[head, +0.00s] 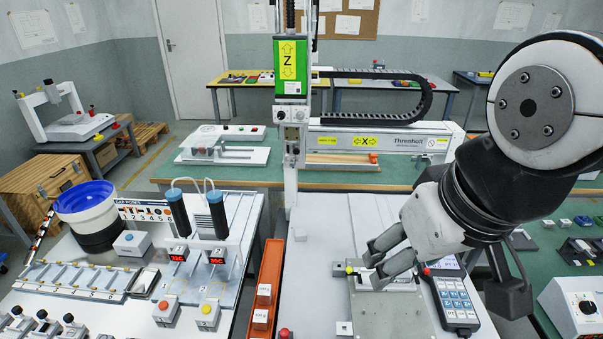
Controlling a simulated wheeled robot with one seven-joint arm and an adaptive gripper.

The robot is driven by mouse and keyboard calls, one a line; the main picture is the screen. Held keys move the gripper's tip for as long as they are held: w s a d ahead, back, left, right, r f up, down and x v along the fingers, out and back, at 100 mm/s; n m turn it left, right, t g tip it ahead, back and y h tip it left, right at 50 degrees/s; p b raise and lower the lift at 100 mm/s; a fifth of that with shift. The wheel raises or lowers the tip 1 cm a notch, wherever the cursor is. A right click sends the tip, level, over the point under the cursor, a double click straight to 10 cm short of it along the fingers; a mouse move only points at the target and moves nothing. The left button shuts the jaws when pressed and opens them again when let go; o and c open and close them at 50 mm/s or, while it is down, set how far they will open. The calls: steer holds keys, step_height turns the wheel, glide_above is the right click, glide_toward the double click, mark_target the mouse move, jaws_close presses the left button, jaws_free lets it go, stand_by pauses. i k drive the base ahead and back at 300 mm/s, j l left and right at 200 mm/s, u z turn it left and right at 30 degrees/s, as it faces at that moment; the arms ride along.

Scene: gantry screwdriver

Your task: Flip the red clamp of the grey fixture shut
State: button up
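The grey fixture (392,316) is a flat plate on the pale bench, below my gripper in the head view. A yellow knob (349,270) stands at its left rear. My gripper (375,270) reaches in from the right, low over the rear of the fixture, with its fingers apart and a gap between them. A small red knob (426,271) shows just right of the fingers; I cannot tell whether it belongs to the clamp or to the keypad. The fingers hide much of the fixture's rear, so the clamp's position is not clear.
A handheld keypad (455,303) lies close to the right of the fixture. An orange tray (266,285) runs along the left. The green-headed gantry (291,68) stands behind. A red button (285,333) is at the front left.

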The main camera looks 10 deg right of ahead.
mark_target(427, 271)
steer(key=z, duration=0.65)
steer(key=k+l+u, duration=0.1)
steer(key=k+l, duration=0.15)
steer(key=i+l, duration=0.1)
steer(key=i, duration=0.15)
